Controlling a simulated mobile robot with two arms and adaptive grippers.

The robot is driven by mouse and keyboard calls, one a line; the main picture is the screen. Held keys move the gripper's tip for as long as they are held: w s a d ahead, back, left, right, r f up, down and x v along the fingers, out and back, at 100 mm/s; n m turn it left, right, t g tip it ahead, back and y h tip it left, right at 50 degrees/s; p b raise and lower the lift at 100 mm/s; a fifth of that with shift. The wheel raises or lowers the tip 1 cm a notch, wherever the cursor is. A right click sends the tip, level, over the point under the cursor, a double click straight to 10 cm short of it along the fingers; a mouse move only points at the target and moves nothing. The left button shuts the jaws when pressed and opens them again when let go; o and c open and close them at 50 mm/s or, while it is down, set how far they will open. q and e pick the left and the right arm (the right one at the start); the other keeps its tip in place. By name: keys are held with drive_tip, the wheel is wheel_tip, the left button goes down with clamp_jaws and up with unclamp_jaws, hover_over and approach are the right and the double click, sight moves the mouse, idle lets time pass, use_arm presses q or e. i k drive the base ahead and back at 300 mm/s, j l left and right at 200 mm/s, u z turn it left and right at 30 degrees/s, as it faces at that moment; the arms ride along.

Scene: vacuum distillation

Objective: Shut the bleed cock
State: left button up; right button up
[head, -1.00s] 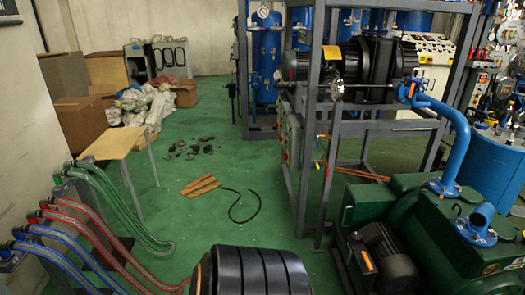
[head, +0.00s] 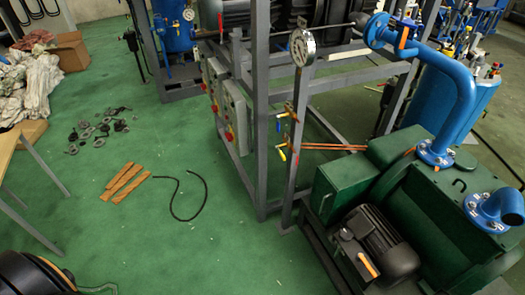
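Two small cocks sit one above the other on a grey upright post of the frame. The upper cock (head: 281,117) has a small blue handle. The lower cock (head: 282,154) has a yellow handle that hangs at a slant. A larger valve on the blue pipe (head: 462,95) has an orange lever (head: 404,36) that stands nearly upright. I cannot tell from the picture which one is the bleed cock. A round white gauge (head: 303,46) sits above the small cocks. Neither of my grippers is in view.
A green pump (head: 345,188) with a dark motor (head: 375,245) fills the lower right. Wooden strips (head: 124,182), a black hose (head: 189,177) and scattered dark parts (head: 97,130) lie on the green floor.

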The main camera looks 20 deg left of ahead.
sight(281, 153)
drive_tip(key=i+j, duration=0.25)
drive_tip(key=j, duration=0.15)
drive_tip(key=i+j, duration=0.55)
drive_tip(key=j, duration=0.25)
